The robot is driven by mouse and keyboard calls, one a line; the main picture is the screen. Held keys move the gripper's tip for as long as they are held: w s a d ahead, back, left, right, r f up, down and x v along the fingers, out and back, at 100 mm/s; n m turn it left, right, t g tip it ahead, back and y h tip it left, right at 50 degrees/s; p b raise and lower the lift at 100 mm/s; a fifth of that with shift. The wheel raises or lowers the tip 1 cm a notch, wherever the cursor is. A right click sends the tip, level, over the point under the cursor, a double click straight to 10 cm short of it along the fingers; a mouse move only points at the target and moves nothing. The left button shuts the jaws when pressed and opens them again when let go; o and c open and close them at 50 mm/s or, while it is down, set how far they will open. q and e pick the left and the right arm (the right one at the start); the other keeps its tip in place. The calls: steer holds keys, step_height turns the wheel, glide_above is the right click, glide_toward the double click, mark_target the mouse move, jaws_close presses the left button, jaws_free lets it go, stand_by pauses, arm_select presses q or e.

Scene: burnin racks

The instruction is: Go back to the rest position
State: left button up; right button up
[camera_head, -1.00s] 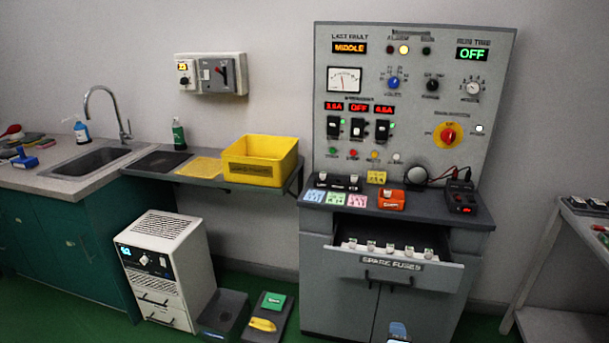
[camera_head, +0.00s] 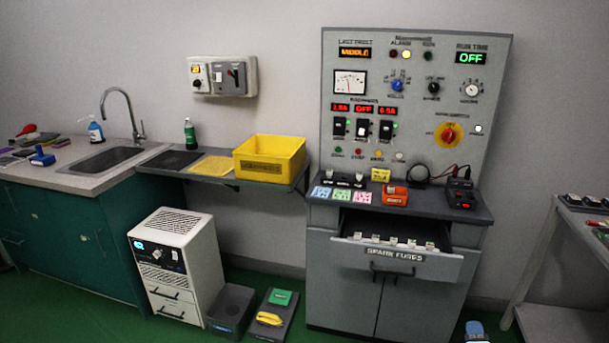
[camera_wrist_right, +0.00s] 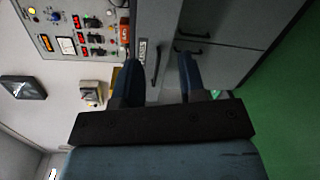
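My right gripper (camera_head: 475,331) shows only as a small blue-grey tip at the bottom edge of the head view, in front of the cabinet's lower right. In the right wrist view my right gripper (camera_wrist_right: 159,76) has its two dark blue fingers apart with nothing between them. The grey test cabinet (camera_head: 342,285) stands in front of it, with its spare fuses drawer (camera_head: 382,262) pulled open and several fuses in it. My left gripper is in neither view.
A shelf with a yellow bin (camera_head: 270,155) and a sink counter (camera_head: 90,178) are to the left. A white floor unit (camera_head: 172,262) and two dark floor trays stand left of the cabinet. A rack (camera_head: 560,250) is at the right. Green floor is open in front.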

steer(key=s+a+f+m+g+y, duration=0.2)
steer(key=s+f+m, duration=0.15)
steer(key=s, duration=0.45)
steer(key=s+a+f+m+g+y, duration=0.2)
steer(key=s+f, duration=0.2)
steer(key=s, duration=0.4)
steer(key=s+a+m+g+y, duration=0.35)
steer(key=s+a+m, duration=0.2)
steer(key=s, duration=0.75)
steer(key=w+a+r+m+t+y, duration=0.15)
steer(key=a+m, duration=0.35)
steer(key=a, duration=0.9)
arm_select(q)
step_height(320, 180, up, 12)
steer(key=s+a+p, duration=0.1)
steer(key=p, duration=1.3)
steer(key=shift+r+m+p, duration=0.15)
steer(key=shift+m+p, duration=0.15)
steer(key=shift+p, duration=0.1)
arm_select(e)
step_height(320, 180, up, 14)
steer(key=t, duration=0.1)
steer(key=shift+s+d+f+n, duration=0.25)
steer(key=shift+s+d+n, duration=0.15)
steer(key=shift+s, duration=0.05)
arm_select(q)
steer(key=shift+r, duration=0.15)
